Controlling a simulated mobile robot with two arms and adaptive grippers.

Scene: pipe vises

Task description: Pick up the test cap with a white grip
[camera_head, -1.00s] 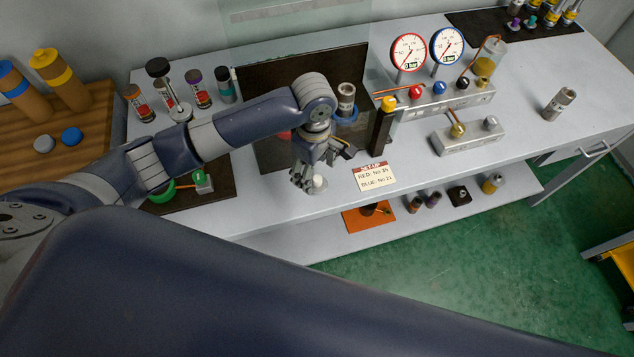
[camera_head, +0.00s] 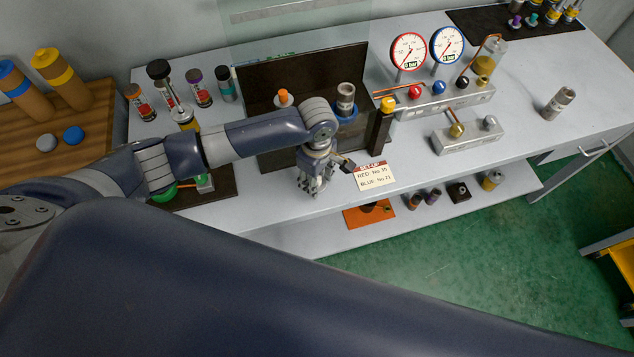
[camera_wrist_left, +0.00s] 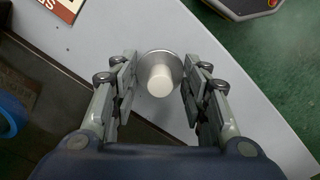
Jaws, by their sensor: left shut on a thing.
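The test cap, a grey metal disc with a white cylindrical grip (camera_wrist_left: 160,80), is between the two fingers of my left gripper (camera_wrist_left: 160,78) in the left wrist view. The gripper is shut on it, one finger on each side. In the head view my left gripper (camera_head: 315,185) points down at the front edge of the workbench (camera_head: 275,203), left of the set-up card. The cap is hidden behind the fingers there. My right gripper is not in view.
The set-up card (camera_head: 373,176) lies just right of the gripper. A dark panel (camera_head: 262,85) with a blue ring (camera_head: 346,112) stands behind my arm. Two gauges (camera_head: 408,52) stand further right. A lower shelf (camera_head: 330,232) holds an orange mat (camera_head: 368,215).

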